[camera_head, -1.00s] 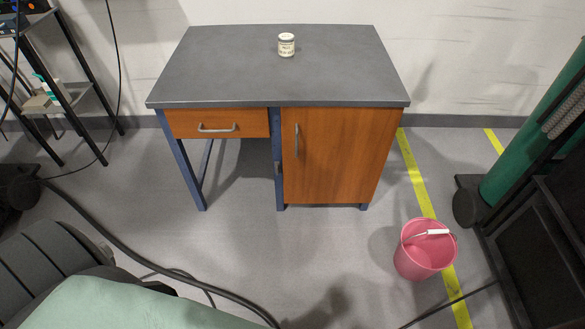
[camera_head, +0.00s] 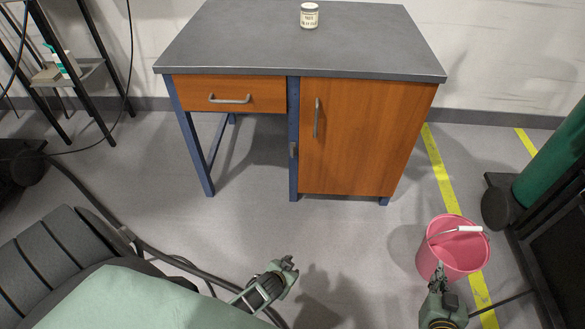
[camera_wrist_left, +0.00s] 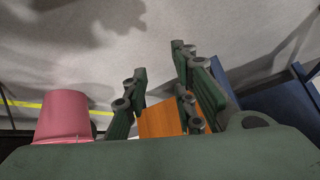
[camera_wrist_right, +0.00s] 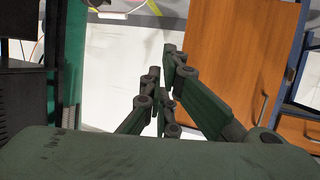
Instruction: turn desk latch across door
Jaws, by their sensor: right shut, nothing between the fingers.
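The desk (camera_head: 300,40) has a grey top and a blue frame. Its brown cupboard door (camera_head: 355,140) looks closed and has a vertical grey handle (camera_head: 316,118). The small dark latch (camera_head: 293,150) sits on the blue post just left of the door; it looks upright and not across the door. My left gripper (camera_head: 288,263) is low in front of the desk, its fingers apart and empty in the left wrist view (camera_wrist_left: 158,62). My right gripper (camera_head: 439,268) is shut and empty, in front of the pink bucket, away from the latch.
The pink bucket (camera_head: 455,250) with a white-grip handle stands on the floor right of the desk. A drawer (camera_head: 230,94) is left of the door. A jar (camera_head: 309,16) stands on the desktop. A black hose (camera_head: 90,210) lies at left. Floor before the door is clear.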

